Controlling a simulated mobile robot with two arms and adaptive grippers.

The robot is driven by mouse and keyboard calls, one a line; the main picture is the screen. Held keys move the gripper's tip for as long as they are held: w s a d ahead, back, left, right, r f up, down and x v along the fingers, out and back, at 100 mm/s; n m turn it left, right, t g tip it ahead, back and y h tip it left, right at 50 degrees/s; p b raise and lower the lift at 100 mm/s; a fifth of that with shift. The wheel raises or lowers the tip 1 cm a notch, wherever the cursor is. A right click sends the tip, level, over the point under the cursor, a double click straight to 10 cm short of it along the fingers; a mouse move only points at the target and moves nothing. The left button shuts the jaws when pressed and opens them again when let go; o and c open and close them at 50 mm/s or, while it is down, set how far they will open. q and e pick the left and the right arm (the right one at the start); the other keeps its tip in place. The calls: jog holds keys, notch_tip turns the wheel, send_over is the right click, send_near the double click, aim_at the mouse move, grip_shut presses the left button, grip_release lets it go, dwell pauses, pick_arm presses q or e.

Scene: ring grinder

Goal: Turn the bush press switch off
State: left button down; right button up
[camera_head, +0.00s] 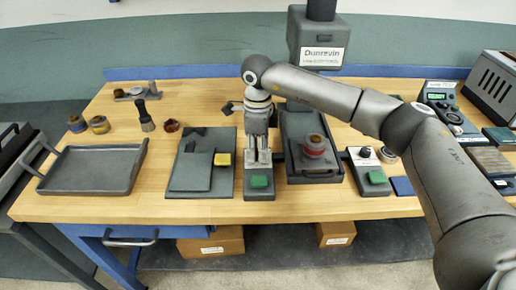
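My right gripper (259,163) points down over a small grey control box with a green button (260,182), at the front middle of the bench. Its fingers cover the back part of that box, and I cannot tell whether they touch it or whether they are open. The press head (319,56), marked with a white label, hangs at the back. Below it a dark press bed (296,128) carries a stacked round part with a reddish band (314,147). A second control box with a black knob and a green button (376,178) stands to the right. Which box is the bush press switch cannot be read. My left gripper is not in view.
An instrument with a green display (438,97) is at the right. My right arm spans the bench's right half.

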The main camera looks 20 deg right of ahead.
jog(key=o, duration=0.4)
jog(key=shift+c, duration=0.2)
notch_tip(320, 180, up, 12)
dwell(0.6)
